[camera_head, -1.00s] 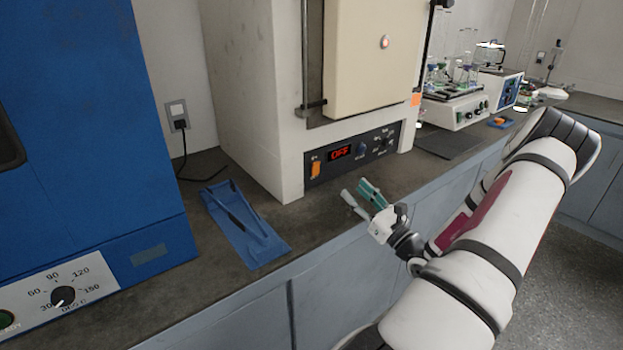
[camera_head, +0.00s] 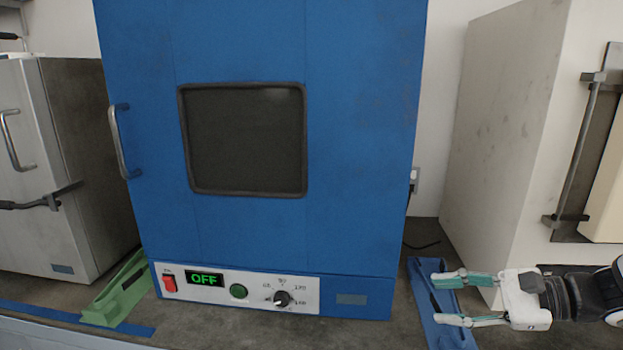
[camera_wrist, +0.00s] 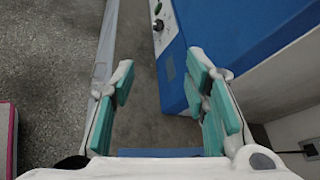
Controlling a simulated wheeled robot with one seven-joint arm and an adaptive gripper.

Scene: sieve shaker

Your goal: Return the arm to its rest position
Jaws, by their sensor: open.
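My gripper (camera_head: 455,300) is at the lower right in the head view, with its fingers apart and pointing left. It is in front of the blue tray (camera_head: 422,304) on the counter, which it partly covers. In the wrist view my gripper (camera_wrist: 160,95) has its teal-padded fingers wide apart, with nothing between them but the counter (camera_wrist: 155,105) below. My arm reaches in from the right edge of the head view; most of it is outside the picture.
A blue oven (camera_head: 250,235) with a dark window stands in the middle, its display reading OFF. A grey cabinet (camera_head: 90,170) is on the left, with a green tray (camera_head: 118,290) between them. A pale furnace (camera_head: 500,120) stands behind my gripper. Grey floor (camera_wrist: 50,60) lies beside the counter.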

